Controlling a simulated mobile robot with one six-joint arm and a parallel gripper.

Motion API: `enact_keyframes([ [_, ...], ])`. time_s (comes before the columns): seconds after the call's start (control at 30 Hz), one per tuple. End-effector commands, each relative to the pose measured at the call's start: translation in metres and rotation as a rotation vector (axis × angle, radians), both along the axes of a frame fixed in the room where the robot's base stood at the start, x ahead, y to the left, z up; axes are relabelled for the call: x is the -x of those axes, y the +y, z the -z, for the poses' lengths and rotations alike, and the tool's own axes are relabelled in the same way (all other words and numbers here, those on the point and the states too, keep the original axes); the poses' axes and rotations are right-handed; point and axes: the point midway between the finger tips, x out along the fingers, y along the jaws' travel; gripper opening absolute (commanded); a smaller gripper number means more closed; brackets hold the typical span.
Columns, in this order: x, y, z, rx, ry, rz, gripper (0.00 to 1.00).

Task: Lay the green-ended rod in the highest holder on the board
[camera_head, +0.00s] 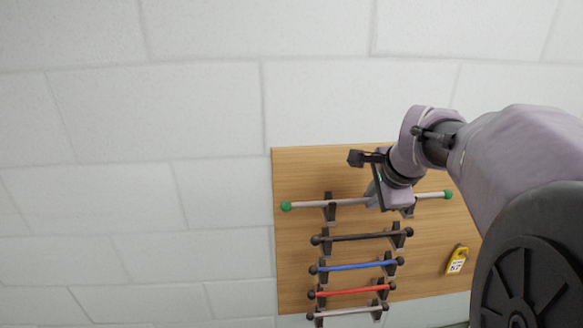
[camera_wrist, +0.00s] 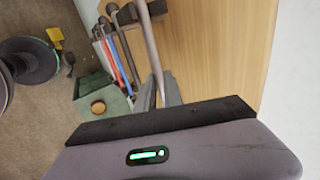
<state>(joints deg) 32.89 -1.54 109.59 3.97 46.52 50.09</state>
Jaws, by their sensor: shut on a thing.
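The green-ended rod (camera_head: 350,201) is pale with a green ball at each end and lies nearly level across the upper part of the wooden board (camera_head: 300,170). My gripper (camera_head: 374,199) is shut on it, right of its middle. The highest holder is a pair of dark brackets (camera_head: 330,212); the right one is partly hidden by my gripper. The rod crosses in front of or over these brackets; I cannot tell whether it rests in them. In the wrist view the rod (camera_wrist: 150,45) runs away from my gripper (camera_wrist: 160,94) toward a dark bracket.
Below, a black rod (camera_head: 360,237), a blue rod (camera_head: 355,266), a red rod (camera_head: 350,292) and a pale rod (camera_head: 345,312) sit in lower brackets. A yellow tag (camera_head: 457,260) is at the board's right. A green box (camera_wrist: 100,95) stands below. The wall left is clear.

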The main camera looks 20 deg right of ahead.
Motion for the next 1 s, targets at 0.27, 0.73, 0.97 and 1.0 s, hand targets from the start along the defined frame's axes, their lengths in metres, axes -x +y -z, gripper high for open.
enact_keyframes([
  [0.27,0.000,0.000,0.002,0.000,0.000,0.000,0.16],
  [0.73,0.003,0.001,-0.004,0.000,0.000,0.000,0.37],
  [0.97,0.034,0.009,-0.059,0.001,-0.003,0.003,0.37],
  [1.0,0.042,0.010,-0.071,0.002,-0.004,0.003,0.37],
])
